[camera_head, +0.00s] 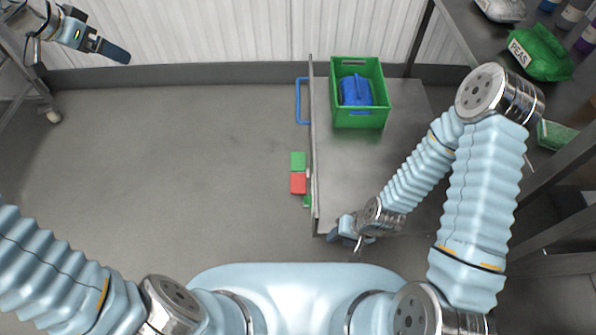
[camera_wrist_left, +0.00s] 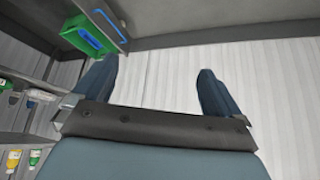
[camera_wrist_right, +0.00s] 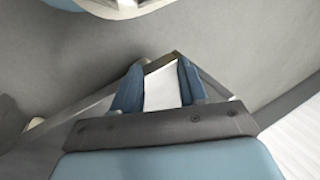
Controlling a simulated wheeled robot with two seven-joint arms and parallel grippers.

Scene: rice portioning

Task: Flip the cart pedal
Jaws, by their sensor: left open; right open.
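The cart (camera_head: 350,190) is a grey metal platform right of centre in the head view. A green pedal (camera_head: 298,161) and a red pedal (camera_head: 298,183) sit side by side outside its left edge, low near the floor. My right gripper (camera_head: 342,234) is open at the cart's near-left corner. In the right wrist view its fingers (camera_wrist_right: 161,64) stand either side of a metal corner; I cannot tell whether they touch it. My left gripper (camera_head: 110,47) is open and empty at the upper left, far from the pedals. Its spread fingers show in the left wrist view (camera_wrist_left: 160,66).
A green crate (camera_head: 341,118) with a blue item (camera_head: 355,91) stands on the cart's far end. A blue handle (camera_head: 301,101) is on its left side. Shelving with a PEAS bag (camera_head: 541,52) is at the right. A wheeled frame stands far left. Floor left of the cart is clear.

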